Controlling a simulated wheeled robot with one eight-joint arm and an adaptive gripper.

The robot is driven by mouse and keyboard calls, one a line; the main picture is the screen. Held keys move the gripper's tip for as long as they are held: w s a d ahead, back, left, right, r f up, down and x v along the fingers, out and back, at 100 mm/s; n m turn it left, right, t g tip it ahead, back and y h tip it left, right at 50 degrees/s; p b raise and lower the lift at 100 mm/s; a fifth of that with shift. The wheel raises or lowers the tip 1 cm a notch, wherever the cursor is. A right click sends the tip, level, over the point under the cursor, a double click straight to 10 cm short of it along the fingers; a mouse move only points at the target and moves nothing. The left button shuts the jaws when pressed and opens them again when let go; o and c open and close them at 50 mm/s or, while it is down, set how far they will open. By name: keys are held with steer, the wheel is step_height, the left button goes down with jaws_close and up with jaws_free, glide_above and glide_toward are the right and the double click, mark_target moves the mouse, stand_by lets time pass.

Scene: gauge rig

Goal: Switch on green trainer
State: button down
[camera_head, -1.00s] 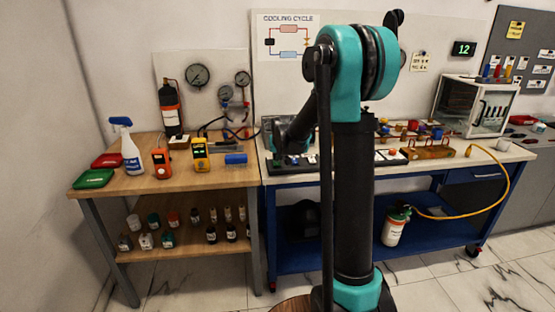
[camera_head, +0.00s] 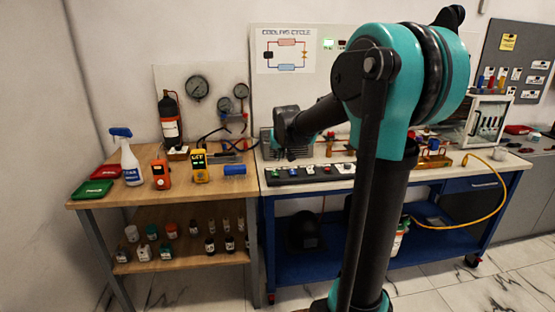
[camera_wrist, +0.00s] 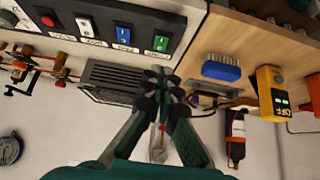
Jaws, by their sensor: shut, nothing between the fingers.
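A black switch strip (camera_head: 310,172) lies along the front left of the blue bench. Its green rocker switch (camera_head: 275,174) is at the left end, with a blue one (camera_head: 292,171) beside it. The wrist view shows the green switch (camera_wrist: 161,43) marked with white, with a label under it too small to read. My gripper (camera_wrist: 164,75) is shut and empty, its tips just short of the strip near the green switch and apparently apart from it. In the head view my wrist hangs above the strip's left part and the fingers are hard to make out. Whether the switch is on is unclear.
A dark slatted box (camera_wrist: 108,82) stands behind the strip, close to my fingers. Valves and fittings (camera_wrist: 35,65) crowd the bench behind.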

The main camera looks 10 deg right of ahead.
steer(key=shift+s+r, duration=0.45)
steer(key=shift+s, duration=0.15)
